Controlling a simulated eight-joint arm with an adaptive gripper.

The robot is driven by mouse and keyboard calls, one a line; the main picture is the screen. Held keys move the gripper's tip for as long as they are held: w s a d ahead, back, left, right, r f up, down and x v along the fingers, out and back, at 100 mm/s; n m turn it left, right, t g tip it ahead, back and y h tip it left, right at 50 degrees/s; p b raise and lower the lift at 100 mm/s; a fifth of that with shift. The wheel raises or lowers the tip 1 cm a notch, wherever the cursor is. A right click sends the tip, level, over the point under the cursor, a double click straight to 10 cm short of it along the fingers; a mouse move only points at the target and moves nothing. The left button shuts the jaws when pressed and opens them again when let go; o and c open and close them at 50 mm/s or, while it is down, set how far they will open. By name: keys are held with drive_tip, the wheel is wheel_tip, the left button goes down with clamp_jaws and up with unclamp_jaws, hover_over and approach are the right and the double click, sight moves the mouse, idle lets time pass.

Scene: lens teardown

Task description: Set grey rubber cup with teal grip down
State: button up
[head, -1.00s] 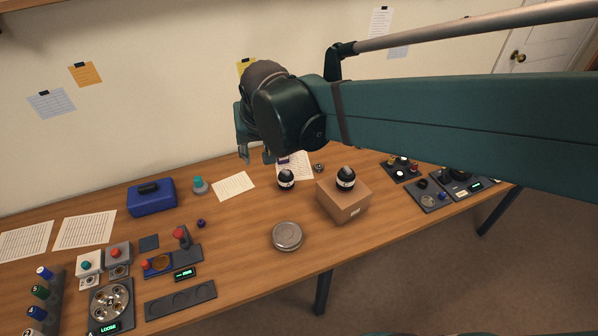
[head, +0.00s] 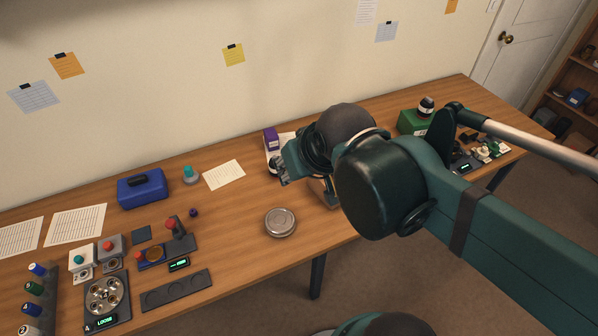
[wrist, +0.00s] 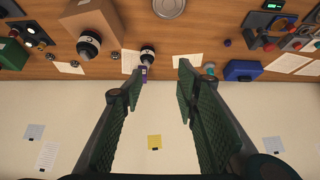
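The grey rubber cup with teal grip (head: 190,175) stands on the table, right of the blue case, in the head view. It also shows in the wrist view (wrist: 209,69), just beyond the right finger's tip and partly hidden. My gripper (wrist: 158,78) is open, with nothing held between its two green padded fingers. In the head view my gripper (head: 284,170) is over the back middle of the table, well to the right of the cup and apart from it.
A blue case (head: 142,188), a white paper sheet (head: 224,175) and a small purple knob (head: 193,212) lie around the cup. A round metal lid (head: 281,222) lies at the front. In the wrist view a cardboard box (wrist: 92,22) and black-and-white lens pieces (wrist: 89,44) stand left.

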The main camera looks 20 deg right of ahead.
drive_tip(key=shift+s+d+f, duration=0.2)
drive_tip(key=shift+s, duration=0.45)
drive_tip(key=shift+f, duration=0.1)
wheel_tip(320, 180, down, 15)
drive_tip(key=b, duration=1.5)
